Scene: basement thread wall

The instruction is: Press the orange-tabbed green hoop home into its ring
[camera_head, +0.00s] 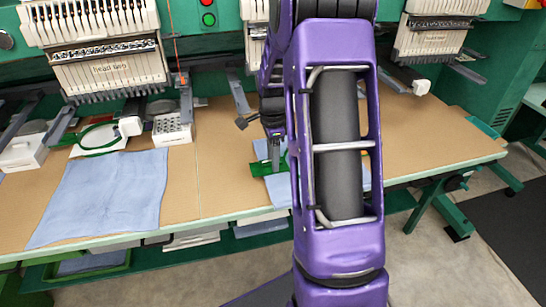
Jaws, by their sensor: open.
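A flat green piece (262,169), which looks like part of a hoop, lies over light blue cloth on the table, right below my gripper (275,152). My purple arm hides its right side, so I cannot make out an orange tab or how it sits in a ring. My gripper points down at the green piece and is open; its fingers are small, and I cannot tell if they touch it. Another green hoop (99,139) lies on a white block at the left, beside a white part (130,122).
A blue cloth (105,192) hangs to the table's front edge at the left. A white box with holes (172,128) stands near it. Embroidery machine heads (100,50) overhang the back. Bare brown tabletop (430,135) is free at the right.

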